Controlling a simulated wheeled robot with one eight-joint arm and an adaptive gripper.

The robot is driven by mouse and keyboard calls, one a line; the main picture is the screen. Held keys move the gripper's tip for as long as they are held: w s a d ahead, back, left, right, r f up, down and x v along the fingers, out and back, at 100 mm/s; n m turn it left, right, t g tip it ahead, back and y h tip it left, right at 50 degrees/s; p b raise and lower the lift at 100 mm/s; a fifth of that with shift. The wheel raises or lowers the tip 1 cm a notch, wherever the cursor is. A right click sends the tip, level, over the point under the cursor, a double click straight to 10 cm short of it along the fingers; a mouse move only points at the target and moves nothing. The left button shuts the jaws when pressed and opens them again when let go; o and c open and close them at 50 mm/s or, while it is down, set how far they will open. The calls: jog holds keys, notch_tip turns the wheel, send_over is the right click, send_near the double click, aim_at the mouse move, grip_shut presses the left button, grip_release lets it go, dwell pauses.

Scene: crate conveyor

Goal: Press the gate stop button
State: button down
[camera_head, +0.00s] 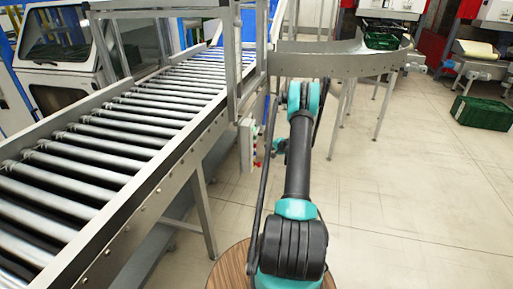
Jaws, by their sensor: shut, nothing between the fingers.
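A small pale control box (246,142) is fixed to the frame post beside the roller conveyor. Small coloured buttons, one of them red (257,164), show along its right side. They are too small to tell which one is the gate stop button. My gripper (273,148) is small and partly hidden at the end of my arm, just right of the box. It appears shut and empty. I cannot tell whether it touches a button.
The roller conveyor (110,150) fills the left side. A curved conveyor (335,62) runs behind my arm, with a dark green crate (383,40) at its far end. Another green crate (484,113) is on the floor at right. The right-hand floor is mostly clear.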

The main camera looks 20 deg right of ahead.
jog(key=shift+w+a, duration=0.7)
jog(key=shift+a, duration=0.25)
jog(key=shift+a, duration=0.15)
dwell(0.7)
jog(key=shift+w+a, duration=0.2)
jog(key=shift+w, duration=0.05)
jog(key=shift+w+a, duration=0.25)
jog(key=shift+a, duration=0.2)
dwell(1.0)
jog(key=shift+d, duration=0.1)
jog(key=shift+s+d, duration=0.5)
jog(key=shift+d, duration=0.15)
jog(key=shift+d, duration=0.1)
jog(key=shift+s+d, duration=0.7)
jog(key=shift+d, duration=0.3)
jog(key=shift+s+d, duration=0.7)
jog(key=shift+d, duration=0.25)
